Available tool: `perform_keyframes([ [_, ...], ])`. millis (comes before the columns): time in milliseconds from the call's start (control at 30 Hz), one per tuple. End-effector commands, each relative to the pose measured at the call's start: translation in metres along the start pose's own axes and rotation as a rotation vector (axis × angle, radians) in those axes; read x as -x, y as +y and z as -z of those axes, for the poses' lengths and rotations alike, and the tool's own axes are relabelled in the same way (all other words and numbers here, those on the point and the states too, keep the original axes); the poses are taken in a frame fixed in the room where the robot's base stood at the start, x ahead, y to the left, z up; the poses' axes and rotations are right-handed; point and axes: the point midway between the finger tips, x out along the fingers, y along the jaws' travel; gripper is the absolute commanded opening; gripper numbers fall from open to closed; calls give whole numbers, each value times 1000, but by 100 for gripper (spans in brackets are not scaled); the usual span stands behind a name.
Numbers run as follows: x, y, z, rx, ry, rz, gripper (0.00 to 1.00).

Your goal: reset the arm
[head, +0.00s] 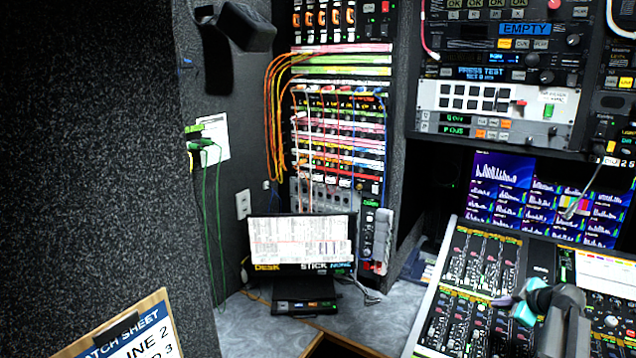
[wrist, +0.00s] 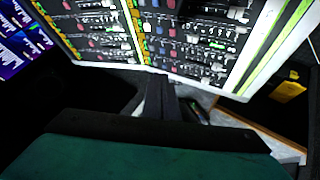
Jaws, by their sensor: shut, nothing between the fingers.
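My gripper (head: 525,310) shows at the lower right of the head view, as a dark grey arm end with teal parts. It is in front of the sloped mixing console (head: 470,275) and hides a part of it. My gripper is shut and holds nothing. In the wrist view a broad teal and black part of my own fills the bottom, and the console (wrist: 190,35) spreads across the top. I cannot tell how far the gripper is above the console.
A small screen (head: 301,240) stands on the grey desk (head: 255,325) at the left, below a patch rack with orange cables (head: 275,115). A patch sheet board (head: 125,335) is at the lower left. Screens (head: 510,190) and rack units stand behind the console. A yellow tag (wrist: 288,90) shows in the wrist view.

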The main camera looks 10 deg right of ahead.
Motion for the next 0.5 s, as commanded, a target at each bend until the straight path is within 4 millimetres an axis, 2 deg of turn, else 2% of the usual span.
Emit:
perform_keyframes([
  [233, -37, -56, 34, -98, -23, 99, 0],
  [500, -83, -146, 79, -249, -103, 238, 0],
])
